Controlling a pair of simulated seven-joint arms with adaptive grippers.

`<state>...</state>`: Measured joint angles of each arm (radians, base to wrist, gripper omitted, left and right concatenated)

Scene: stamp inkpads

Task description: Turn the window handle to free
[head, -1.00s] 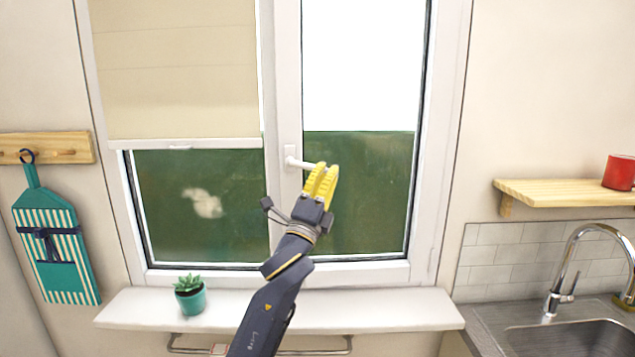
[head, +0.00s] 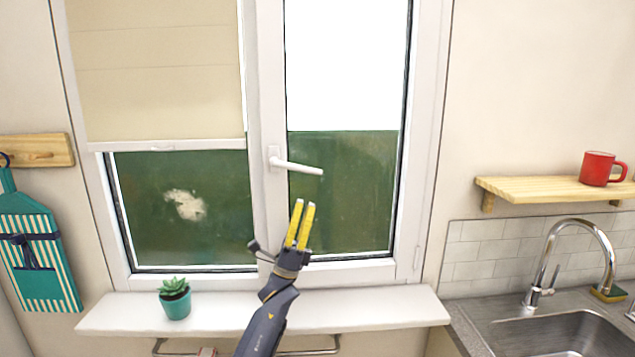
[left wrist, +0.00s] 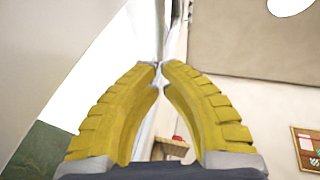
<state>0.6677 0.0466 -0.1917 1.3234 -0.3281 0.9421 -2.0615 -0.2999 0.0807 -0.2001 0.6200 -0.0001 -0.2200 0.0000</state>
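The white window handle (head: 298,168) is on the middle frame post of the window (head: 265,120). Its lever points to the right and tilts slightly down toward its free end. My left gripper (head: 304,203) has two yellow fingers pointing up, below the lever and apart from it. In the left wrist view, the fingertips (left wrist: 162,66) come together with nothing visible between them, so the gripper is shut and empty. I do not make out the handle in that view. My right gripper is not in view.
A potted succulent (head: 175,298) stands on the white sill (head: 380,310), left of my arm. A towel rail (head: 315,351) runs below the sill. A shelf (head: 530,188) with a red mug (head: 598,168) and a sink with a tap (head: 545,262) are at the right.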

